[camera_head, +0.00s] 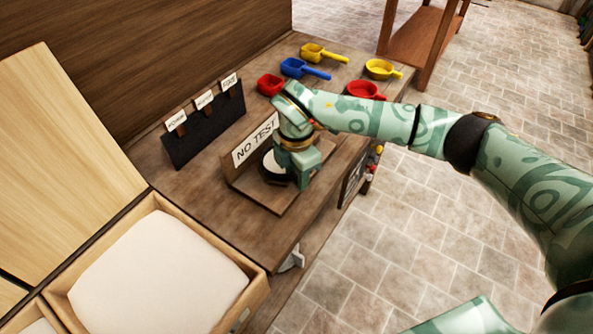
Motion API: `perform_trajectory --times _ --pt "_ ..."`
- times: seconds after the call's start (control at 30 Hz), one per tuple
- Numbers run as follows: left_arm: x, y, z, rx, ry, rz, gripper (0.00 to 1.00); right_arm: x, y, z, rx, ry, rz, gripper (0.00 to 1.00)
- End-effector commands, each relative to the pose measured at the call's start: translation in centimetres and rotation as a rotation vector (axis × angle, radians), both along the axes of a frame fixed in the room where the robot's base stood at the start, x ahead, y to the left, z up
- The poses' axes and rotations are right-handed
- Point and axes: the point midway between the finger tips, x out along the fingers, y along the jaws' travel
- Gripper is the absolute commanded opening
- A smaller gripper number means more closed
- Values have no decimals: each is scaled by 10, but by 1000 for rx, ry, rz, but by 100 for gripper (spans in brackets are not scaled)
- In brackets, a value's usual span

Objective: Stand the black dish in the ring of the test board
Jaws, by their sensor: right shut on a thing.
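The test board (275,203) is a brown wooden board with an upright back that carries a "NO TEST" sign (256,139). It lies on the wooden bench near its front edge. My right gripper (297,178) is over the board, pointing down, shut on the black dish (268,175). The dish shows as a dark rim around a pale surface, low over the board or on it; I cannot tell whether it touches. The gripper covers its right side. The ring cannot be made out under the dish and gripper. My left gripper is out of view.
A dark rack with labelled tags (203,132) stands behind the board. Yellow, blue and red scoops and pans lie at the bench's far end, by my right arm. An open wooden bin (215,311) of pale material is at the near left. Tiled floor lies right.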

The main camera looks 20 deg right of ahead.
Motion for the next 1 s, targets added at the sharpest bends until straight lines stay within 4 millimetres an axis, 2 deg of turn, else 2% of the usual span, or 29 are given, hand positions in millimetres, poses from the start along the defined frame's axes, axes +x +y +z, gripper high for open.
perform_trajectory --times 0.27,0.3,0.4,0.67,0.77,0.87,1.0 --pt "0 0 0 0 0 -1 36 0 0 0 0 -1 0 10" --pt "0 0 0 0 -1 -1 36 0 0 0 0 -1 0 42" --pt "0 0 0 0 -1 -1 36 0 0 0 0 -1 0 64" --pt "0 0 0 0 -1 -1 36 0 0 1 0 0 0 64" --pt "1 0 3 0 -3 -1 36 0 0 8 0 -3 0 64" --pt "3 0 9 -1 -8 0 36 1 0 26 1 -5 1 64" --pt "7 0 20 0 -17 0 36 1 0 64 0 -7 -1 64"
